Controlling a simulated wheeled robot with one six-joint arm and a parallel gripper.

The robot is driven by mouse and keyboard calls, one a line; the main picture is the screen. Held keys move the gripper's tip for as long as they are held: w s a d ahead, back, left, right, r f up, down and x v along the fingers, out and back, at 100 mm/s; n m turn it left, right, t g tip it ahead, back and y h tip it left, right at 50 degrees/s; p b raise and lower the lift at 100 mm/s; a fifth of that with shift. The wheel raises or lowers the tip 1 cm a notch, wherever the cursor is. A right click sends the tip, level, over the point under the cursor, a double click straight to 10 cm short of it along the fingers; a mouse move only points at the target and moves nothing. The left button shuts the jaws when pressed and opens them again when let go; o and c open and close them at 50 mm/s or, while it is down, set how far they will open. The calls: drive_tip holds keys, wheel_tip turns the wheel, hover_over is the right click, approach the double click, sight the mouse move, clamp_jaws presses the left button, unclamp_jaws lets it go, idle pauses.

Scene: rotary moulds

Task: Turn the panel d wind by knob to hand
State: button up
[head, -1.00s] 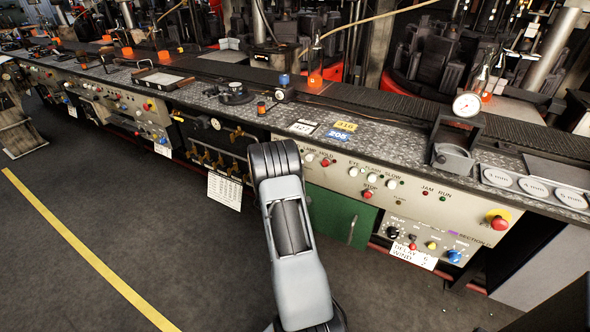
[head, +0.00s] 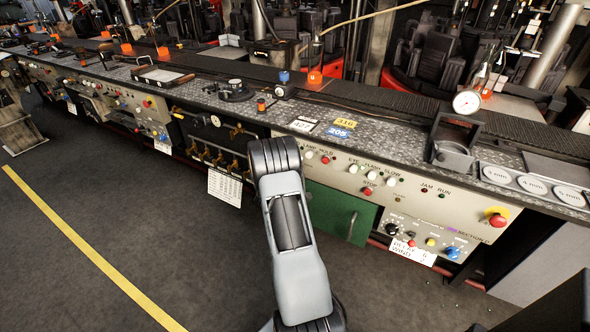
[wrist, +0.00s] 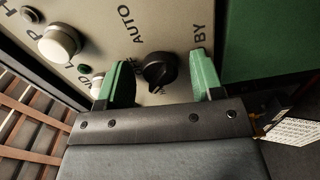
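The black knob (wrist: 160,70) shows in the wrist view on a cream panel (wrist: 185,20), with AUTO printed on one side and BY on another. My gripper (wrist: 158,62) is open, with one green finger on each side of the knob. A gap shows between the knob and each finger. In the head view my arm hides both the gripper and this knob.
A white button (wrist: 59,42) sits left of the fingers and a green panel (wrist: 270,40) lies right. In the head view, a green door (head: 342,213), a red stop button (head: 497,219) and a lower knob panel (head: 432,238) lie right of my arm. Open floor (head: 150,240) is left.

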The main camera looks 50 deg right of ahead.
drive_tip(key=v, duration=1.3)
drive_tip(key=shift+a+p, duration=0.4)
drive_tip(key=shift+f, duration=0.1)
